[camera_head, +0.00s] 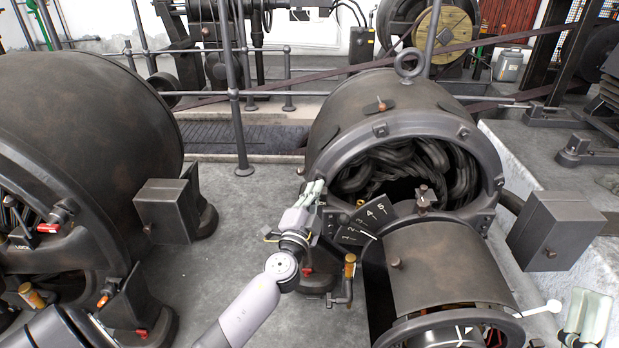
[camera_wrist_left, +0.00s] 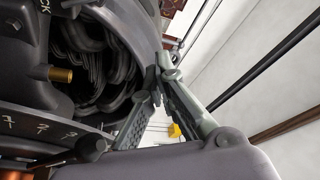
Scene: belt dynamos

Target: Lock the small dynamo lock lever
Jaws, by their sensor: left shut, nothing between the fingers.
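The small dynamo (camera_head: 385,100) stands right of centre, its round front opening showing dark coils. Its dial plate (camera_head: 365,222) carries numbers. My left gripper (camera_head: 317,186) is shut and empty at the left rim of the opening, by the plate. In the left wrist view its fingertips (camera_wrist_left: 158,82) meet in front of the rim, with nothing between them. A brass cylinder (camera_wrist_left: 61,75) sits inside the rim, apart from the fingers, near partly cut-off lettering. I cannot tell whether it is the lock lever. My right gripper (camera_head: 586,312) shows partly at the lower right edge; its opening is unclear.
A large dynamo (camera_head: 80,130) fills the left side. A brass-topped valve (camera_head: 349,272) stands beside my left forearm. A front cylinder (camera_head: 440,265) projects below the dial plate. Grey boxes (camera_head: 166,212) and (camera_head: 555,230) flank the small dynamo. Railings run behind; the floor between the dynamos is clear.

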